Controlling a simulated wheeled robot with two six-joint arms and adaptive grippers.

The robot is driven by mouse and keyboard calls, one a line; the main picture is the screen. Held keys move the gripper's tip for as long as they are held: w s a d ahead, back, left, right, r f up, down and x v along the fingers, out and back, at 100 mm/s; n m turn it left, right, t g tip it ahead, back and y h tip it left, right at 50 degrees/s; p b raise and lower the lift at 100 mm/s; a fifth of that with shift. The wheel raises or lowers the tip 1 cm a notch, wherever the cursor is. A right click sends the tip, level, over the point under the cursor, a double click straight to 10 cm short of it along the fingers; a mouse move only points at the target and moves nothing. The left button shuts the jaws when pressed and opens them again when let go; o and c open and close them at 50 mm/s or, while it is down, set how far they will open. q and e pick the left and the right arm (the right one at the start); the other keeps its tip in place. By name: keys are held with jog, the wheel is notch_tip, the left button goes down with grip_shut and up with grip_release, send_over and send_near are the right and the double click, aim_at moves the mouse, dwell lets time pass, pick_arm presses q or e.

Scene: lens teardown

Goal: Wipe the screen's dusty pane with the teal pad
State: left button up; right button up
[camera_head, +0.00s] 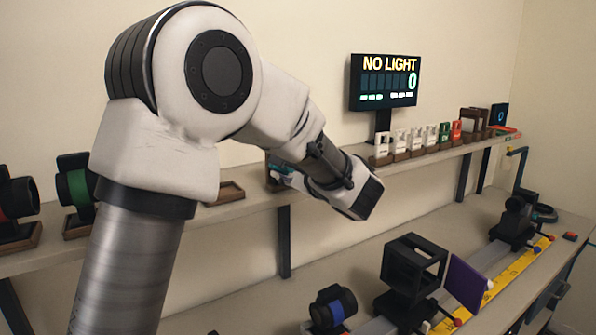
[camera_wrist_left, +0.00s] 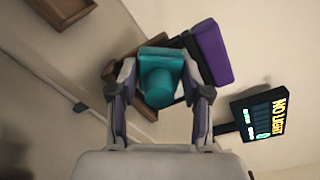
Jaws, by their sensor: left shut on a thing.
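My left gripper (camera_wrist_left: 160,98) is shut on the teal pad (camera_wrist_left: 159,82), which has a round knob facing the wrist camera. The pad is at a wooden tray (camera_wrist_left: 146,112) on the wall shelf; I cannot tell whether it touches the tray. In the head view, my left arm hides most of the pad, and only a bit of teal (camera_head: 281,170) shows. A dark display (camera_head: 385,82) reading "NO LIGHT" stands on the shelf. A purple panel (camera_head: 466,283) stands on the bench beside an open black frame (camera_head: 414,264). I cannot make out dust on any pane.
A purple and black object (camera_wrist_left: 212,52) sits close beside the tray. An empty wooden tray (camera_head: 226,192) lies left on the shelf. Several white, green and red pieces in wooden stands fill the shelf's right part. A yellow-marked rail (camera_head: 520,262) with mounts runs along the bench.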

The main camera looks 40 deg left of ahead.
pick_arm(q)
jog(key=shift+s+a, duration=0.1)
jog(key=shift+s, duration=0.4)
jog(key=shift+w, duration=0.15)
jog(key=shift+d, duration=0.5)
jog(key=shift+b+v, duration=0.55)
jog(key=shift+v, duration=2)
jog(key=shift+s, duration=0.2)
jog(key=v, duration=0.3)
jog(key=shift+a, duration=0.1)
